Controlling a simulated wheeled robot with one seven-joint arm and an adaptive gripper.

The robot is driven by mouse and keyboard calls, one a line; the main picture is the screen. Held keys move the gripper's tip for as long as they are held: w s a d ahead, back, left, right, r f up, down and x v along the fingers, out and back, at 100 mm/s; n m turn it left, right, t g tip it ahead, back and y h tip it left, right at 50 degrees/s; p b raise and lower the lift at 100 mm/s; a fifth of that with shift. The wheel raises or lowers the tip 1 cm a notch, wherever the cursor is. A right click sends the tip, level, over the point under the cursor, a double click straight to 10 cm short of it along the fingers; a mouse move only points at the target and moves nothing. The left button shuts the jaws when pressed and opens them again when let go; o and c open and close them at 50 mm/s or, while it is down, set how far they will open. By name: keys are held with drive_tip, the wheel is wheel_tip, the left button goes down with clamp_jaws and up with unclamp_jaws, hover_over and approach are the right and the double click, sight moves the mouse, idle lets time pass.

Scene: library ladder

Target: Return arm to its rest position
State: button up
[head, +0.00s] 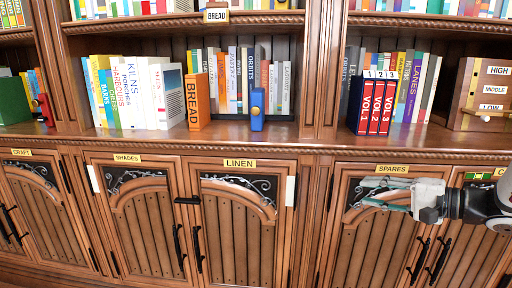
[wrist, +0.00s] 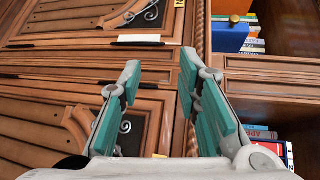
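My gripper (head: 372,194) is in front of the SPARES cabinet door at the right of the head view, with its fingers pointing left. In the wrist view my gripper (wrist: 161,72) shows two teal-padded fingers spread apart with nothing between them. It is open and empty. My arm comes in from the right edge of the head view. The gap between the fingers and the cabinet front cannot be judged exactly.
The SPARES door (head: 386,240) is shut behind my gripper. The LINEN door (head: 240,235) is shut, left of it. A wooden ledge (head: 290,138) runs above the doors. On the shelf stand the orange BREAD book (head: 197,102), a blue block (head: 257,110) and VOL. books (head: 375,105).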

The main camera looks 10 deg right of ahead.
drive_tip(key=s+a+r+n+g, duration=0.1)
drive_tip(key=s+a+n+g, duration=0.3)
drive_tip(key=s+a, duration=0.5)
drive_tip(key=s+a+r+n+g, duration=0.2)
drive_tip(key=s+a+g, duration=0.4)
drive_tip(key=a, duration=0.5)
drive_tip(key=s+d+f+n+g+h, duration=0.1)
drive_tip(key=s+d+f+n+h, duration=0.1)
drive_tip(key=s+h, duration=0.5)
drive_tip(key=s+d+f+n+g+h, duration=0.1)
drive_tip(key=s+d+f+n+h, duration=0.15)
drive_tip(key=s, duration=0.95)
wheel_tip(320, 180, up, 37)
drive_tip(key=t+p, duration=0.4)
drive_tip(key=p, duration=3)
drive_tip(key=shift+w+h+p, duration=0.2)
drive_tip(key=shift+h+p, duration=0.1)
drive_tip(key=shift+h, duration=0.05)
drive_tip(key=shift+a, duration=0.1)
